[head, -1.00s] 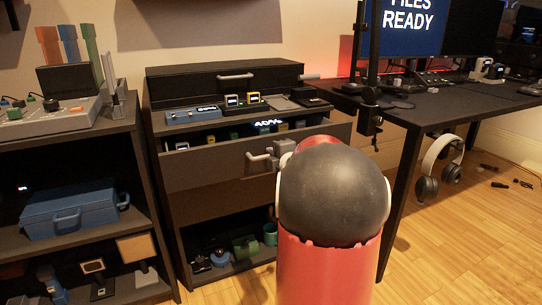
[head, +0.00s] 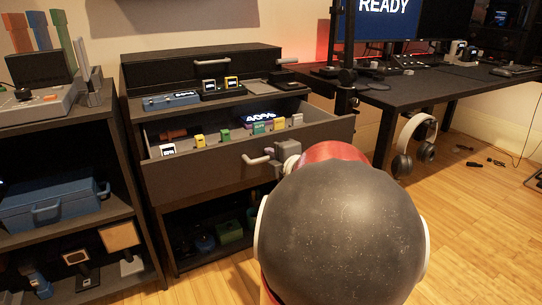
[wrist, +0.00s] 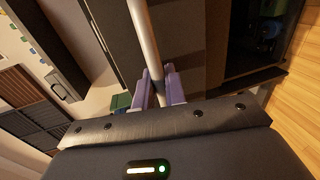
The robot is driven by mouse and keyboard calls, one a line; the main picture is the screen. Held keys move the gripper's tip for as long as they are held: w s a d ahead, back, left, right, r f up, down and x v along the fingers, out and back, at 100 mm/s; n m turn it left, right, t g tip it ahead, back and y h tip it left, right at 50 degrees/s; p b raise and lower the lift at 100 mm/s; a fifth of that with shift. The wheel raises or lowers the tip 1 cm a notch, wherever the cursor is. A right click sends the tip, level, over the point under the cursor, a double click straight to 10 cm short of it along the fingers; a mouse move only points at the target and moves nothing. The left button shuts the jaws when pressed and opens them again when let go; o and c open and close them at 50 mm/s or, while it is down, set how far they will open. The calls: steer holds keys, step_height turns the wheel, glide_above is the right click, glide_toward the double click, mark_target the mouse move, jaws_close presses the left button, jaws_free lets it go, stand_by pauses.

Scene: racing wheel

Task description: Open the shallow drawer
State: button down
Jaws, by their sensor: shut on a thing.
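The shallow drawer (head: 210,173) is pulled out from the dark cabinet in the head view, with its inside showing. Its grey bar handle (head: 257,159) is on the front panel. In the wrist view the handle (wrist: 145,35) runs between the two fingers of my gripper (wrist: 160,87). The gripper is shut on the handle. In the head view my arm hides most of the gripper and the right part of the handle.
Small coloured blocks (head: 225,135) and other items lie in the drawer. An open shelf (head: 200,255) with objects is below. A blue toolbox (head: 55,200) sits on the left shelf. A desk (head: 430,88) with hanging headphones (head: 413,140) stands right. Wooden floor is clear in front.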

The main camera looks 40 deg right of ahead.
steer(key=c, duration=1.8)
jaws_free()
steer(key=shift+s, duration=0.1)
steer(key=p+v, duration=0.1)
steer(key=v, duration=0.6)
steer(key=shift+s+a, duration=0.1)
steer(key=shift+s, duration=0.2)
steer(key=shift+r, duration=0.1)
steer(key=w+a+r+m+g+h+p, duration=0.2)
steer(key=a+r+m+g+h+p, duration=0.15)
steer(key=a+m, duration=0.5)
steer(key=s+a+f+m+g+y+p, duration=0.1)
steer(key=s+a+m+g+y, duration=0.1)
steer(key=a, duration=0.5)
steer(key=s+a+f+m+g+y+p, duration=0.1)
steer(key=s+a+f+m+g+y, duration=0.1)
steer(key=s+a, duration=0.3)
steer(key=s+a+f+m+g+y+p, duration=0.1)
steer(key=s+a+m+g+y, duration=0.1)
steer(key=a, duration=0.6)
steer(key=shift+s+a+f+m+y, duration=0.2)
steer(key=shift+s+m+y, duration=0.1)
steer(key=shift+s, duration=0.3)
steer(key=shift+s+a+f+m+y, duration=0.15)
steer(key=shift+s+f+y, duration=0.1)
steer(key=shift+s, duration=0.3)
